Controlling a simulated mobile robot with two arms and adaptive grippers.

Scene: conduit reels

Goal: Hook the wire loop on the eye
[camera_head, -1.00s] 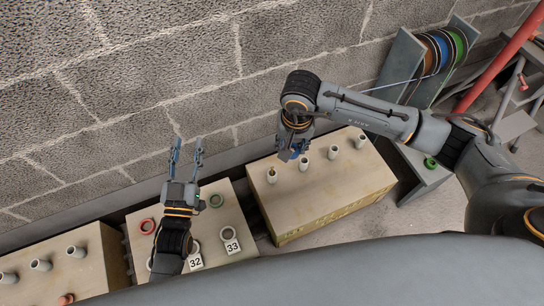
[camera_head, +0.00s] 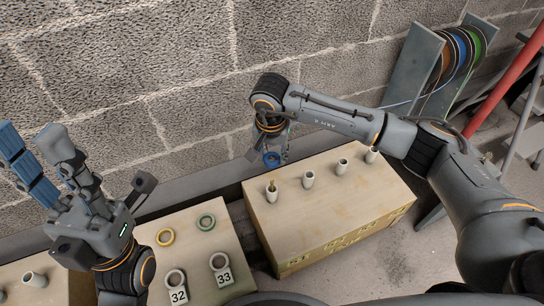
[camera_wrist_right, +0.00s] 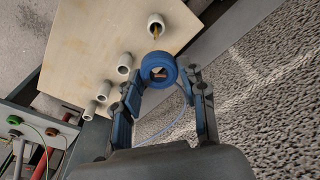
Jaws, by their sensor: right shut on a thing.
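My right gripper (camera_head: 269,152) is shut on a blue ring (camera_head: 272,159), held above the left end of a row of pale stubs. The ring also shows between the fingertips in the wrist view (camera_wrist_right: 158,70); something brownish shows through its hole. A thin blue wire (camera_head: 397,104) runs from the reels toward this gripper. I cannot make out its loop. A brown tip, perhaps the eye, stands in the leftmost stub (camera_head: 272,191), apart from the ring; the stub also shows in the wrist view (camera_wrist_right: 156,26). My left gripper (camera_head: 33,145) is open and empty at the left.
The pale box (camera_head: 340,212) carries several stubs. A reel stand (camera_head: 413,69) stands at the back right. A block wall (camera_head: 180,90) runs behind.

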